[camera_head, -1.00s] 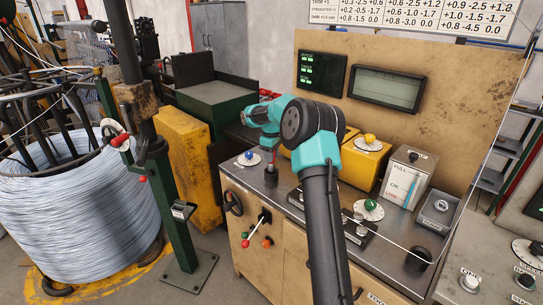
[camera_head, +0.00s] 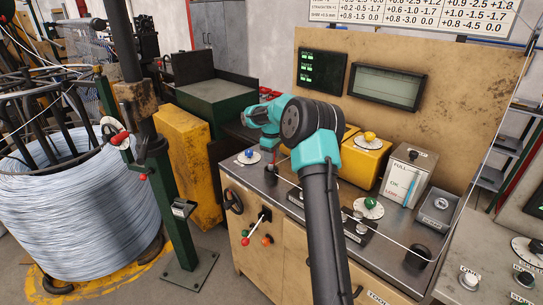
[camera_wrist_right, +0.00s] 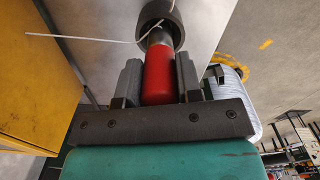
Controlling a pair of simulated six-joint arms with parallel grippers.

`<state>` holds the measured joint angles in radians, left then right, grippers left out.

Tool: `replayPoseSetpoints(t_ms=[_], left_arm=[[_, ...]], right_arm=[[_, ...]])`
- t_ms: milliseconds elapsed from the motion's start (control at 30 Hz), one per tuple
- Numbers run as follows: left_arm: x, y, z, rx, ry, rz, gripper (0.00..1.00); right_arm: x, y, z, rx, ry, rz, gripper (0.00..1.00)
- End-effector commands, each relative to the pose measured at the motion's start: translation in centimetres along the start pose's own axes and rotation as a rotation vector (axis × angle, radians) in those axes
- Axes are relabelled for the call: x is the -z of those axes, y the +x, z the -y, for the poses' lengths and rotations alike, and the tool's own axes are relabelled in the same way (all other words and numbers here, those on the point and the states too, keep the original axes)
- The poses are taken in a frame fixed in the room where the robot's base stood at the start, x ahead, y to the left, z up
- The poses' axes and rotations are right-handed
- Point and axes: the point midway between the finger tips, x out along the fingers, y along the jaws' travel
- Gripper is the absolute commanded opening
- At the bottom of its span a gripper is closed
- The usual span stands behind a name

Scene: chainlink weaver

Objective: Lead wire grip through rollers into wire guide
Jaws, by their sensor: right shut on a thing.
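My right gripper (camera_wrist_right: 159,75) is shut on the red wire grip (camera_wrist_right: 158,78), with one grey finger on each side of it. A dark ring (camera_wrist_right: 160,26) sits at the far end of the grip in the right wrist view. The pale wire (camera_wrist_right: 85,38) passes at this ring and has a free end to the left. In the head view my right gripper (camera_head: 270,160) is small and partly hidden, low over the bench's left part. Rollers (camera_head: 357,230) on the bench are partly covered by my right arm. I cannot tell which part is the wire guide. My left gripper is out of view.
A large wire coil (camera_head: 60,215) stands at the left, beside a green post (camera_head: 172,220). The bench (camera_head: 395,245) carries dials, a yellow box (camera_head: 366,158) and a gauge box (camera_head: 408,175). A backboard (camera_head: 450,130) stands behind.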

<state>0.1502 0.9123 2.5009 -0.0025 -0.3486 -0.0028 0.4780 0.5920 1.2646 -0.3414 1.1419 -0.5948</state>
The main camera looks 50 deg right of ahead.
Motion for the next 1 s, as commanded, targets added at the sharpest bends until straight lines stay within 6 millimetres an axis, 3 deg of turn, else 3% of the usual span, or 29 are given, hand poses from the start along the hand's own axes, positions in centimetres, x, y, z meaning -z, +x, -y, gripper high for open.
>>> replayPoseSetpoints(t_ms=[1000], left_arm=[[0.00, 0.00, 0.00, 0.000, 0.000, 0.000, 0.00]], right_arm=[[0.01, 0.75, -0.01, -0.001, 0.000, -0.001, 0.05]])
